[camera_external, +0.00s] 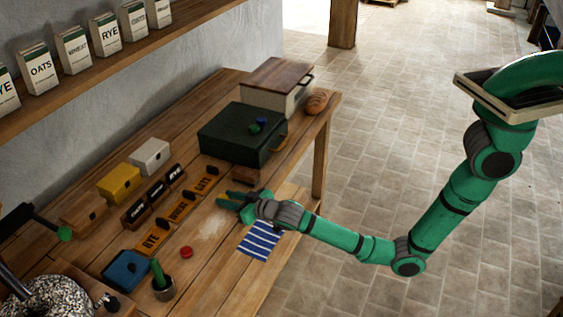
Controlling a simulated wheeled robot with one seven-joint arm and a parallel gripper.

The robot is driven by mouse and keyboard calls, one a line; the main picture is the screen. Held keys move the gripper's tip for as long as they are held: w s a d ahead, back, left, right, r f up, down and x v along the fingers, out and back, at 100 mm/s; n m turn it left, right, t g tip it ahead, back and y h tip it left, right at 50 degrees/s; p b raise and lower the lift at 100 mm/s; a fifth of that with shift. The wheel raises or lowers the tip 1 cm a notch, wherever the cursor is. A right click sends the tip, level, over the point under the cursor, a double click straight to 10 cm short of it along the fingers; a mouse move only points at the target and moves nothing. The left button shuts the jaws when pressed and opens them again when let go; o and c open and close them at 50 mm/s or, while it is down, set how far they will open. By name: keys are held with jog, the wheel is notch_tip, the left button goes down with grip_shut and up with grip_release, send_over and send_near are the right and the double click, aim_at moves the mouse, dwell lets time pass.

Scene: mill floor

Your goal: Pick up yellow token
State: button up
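I cannot make out a yellow token in this view. A small red disc (186,252) lies on the wooden table (215,270). A blue disc (262,121) and a green disc (254,128) sit on the lid of a dark green box (225,137). The tabletop under and behind the gripper is partly hidden.
A yellow box (119,186), a white box (150,156) and dark lettered blocks (155,190) stand by the wall. A striped cloth (261,241) lies below my arm; bread (317,103) is at the far end.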

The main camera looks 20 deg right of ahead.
jog(key=c, duration=0.3)
jog(key=shift+c, duration=0.2)
